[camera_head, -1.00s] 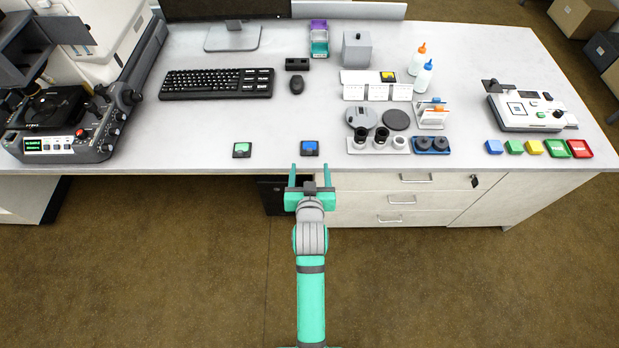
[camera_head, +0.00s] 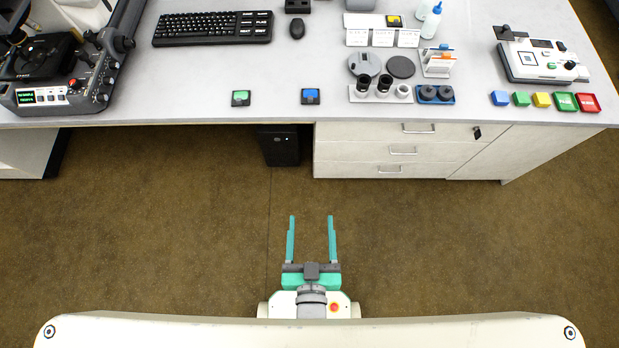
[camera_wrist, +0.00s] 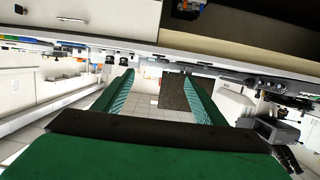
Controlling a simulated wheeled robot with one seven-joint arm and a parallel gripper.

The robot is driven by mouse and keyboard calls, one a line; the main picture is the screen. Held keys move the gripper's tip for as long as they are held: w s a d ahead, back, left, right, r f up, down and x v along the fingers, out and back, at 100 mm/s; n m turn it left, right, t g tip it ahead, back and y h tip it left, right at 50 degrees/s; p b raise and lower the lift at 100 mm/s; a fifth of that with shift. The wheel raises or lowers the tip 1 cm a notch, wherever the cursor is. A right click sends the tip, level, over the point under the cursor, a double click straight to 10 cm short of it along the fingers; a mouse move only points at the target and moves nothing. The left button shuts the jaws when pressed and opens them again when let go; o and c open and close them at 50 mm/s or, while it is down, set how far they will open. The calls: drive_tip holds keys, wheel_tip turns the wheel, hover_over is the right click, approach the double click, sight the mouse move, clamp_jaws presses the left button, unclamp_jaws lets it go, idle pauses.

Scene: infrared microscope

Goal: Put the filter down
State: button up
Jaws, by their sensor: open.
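Two small dark square filters lie flat near the front edge of the desk in the head view. One has a green face (camera_head: 241,98) and the other, to its right, has a blue face (camera_head: 311,96). I cannot tell which one the task means. My gripper (camera_head: 311,220) is open, with its two teal fingers spread and nothing between them. It is drawn back over the floor, well short of the desk and apart from both filters. The wrist view also shows the open fingers (camera_wrist: 158,82) with no object held.
The desk (camera_head: 200,75) has free room around the filters. A keyboard (camera_head: 212,28) and mouse (camera_head: 297,28) lie behind. A microscope unit (camera_head: 65,90) stands left. Lens parts (camera_head: 383,86), colored buttons (camera_head: 542,100) and a device (camera_head: 541,60) stand right. Drawers (camera_head: 400,150) are below.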

drive_tip(key=s+r, duration=0.3)
drive_tip(key=s, duration=0.3)
drive_tip(key=shift+a+r, duration=0.2)
drive_tip(key=shift+r, duration=0.2)
